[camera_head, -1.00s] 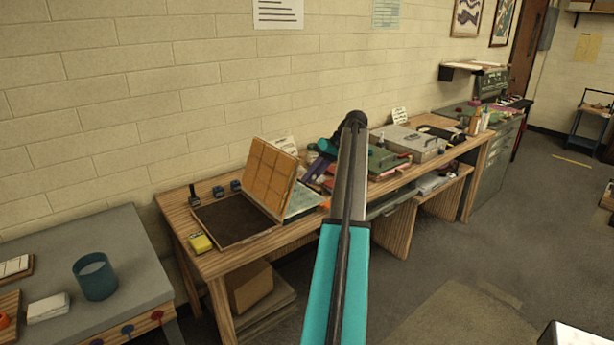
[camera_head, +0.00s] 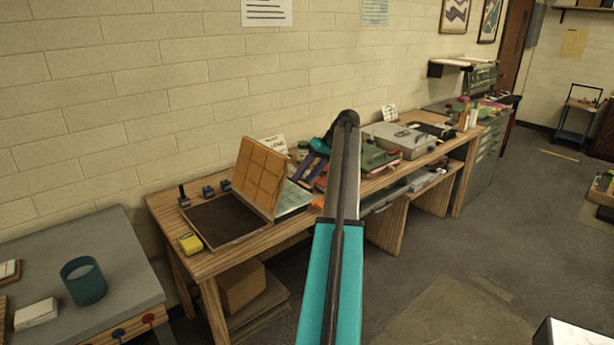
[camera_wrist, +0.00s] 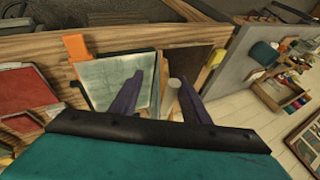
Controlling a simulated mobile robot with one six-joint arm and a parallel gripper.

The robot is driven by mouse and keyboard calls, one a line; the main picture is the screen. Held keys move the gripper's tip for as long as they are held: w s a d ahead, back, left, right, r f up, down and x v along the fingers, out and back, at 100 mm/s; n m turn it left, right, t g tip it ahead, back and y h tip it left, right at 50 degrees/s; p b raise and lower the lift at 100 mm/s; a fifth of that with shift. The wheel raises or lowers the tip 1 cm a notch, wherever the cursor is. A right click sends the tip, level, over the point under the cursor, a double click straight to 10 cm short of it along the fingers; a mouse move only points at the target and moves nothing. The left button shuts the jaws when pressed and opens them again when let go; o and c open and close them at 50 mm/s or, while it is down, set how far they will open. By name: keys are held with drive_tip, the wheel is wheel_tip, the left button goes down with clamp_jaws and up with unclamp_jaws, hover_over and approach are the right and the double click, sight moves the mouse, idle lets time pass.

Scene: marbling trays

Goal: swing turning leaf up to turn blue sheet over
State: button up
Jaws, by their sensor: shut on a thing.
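The turning leaf (camera_head: 262,175), an orange-brown panelled board, stands steeply tilted on the bench. A dark brown bed (camera_head: 222,222) lies flat to its left. A pale blue-green sheet (camera_head: 293,196) lies to its right, partly hidden by the leaf; it also shows in the wrist view (camera_wrist: 112,82). My gripper (camera_head: 301,173) is at the leaf's right side, with purple fingers. In the wrist view my gripper (camera_wrist: 161,80) has a pale round handle (camera_wrist: 172,97) between its fingers, and is shut on it. Whether any sheet lies against the leaf's far face cannot be told.
A yellow box (camera_head: 190,243) sits at the bench's front left corner, with small dark blue pots behind the bed. Green and grey trays (camera_head: 400,139) stand to the right along the bench. A grey table (camera_head: 120,255) with a teal cup (camera_head: 83,281) is at the left.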

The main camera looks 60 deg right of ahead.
drive_tip(key=shift+s+d, duration=0.15)
drive_tip(key=shift+d, duration=0.1)
drive_tip(key=p+v, duration=0.1)
drive_tip(key=v, duration=1.2)
drive_tip(key=shift+a+r, duration=0.15)
drive_tip(key=shift+r, duration=0.25)
idle(0.6)
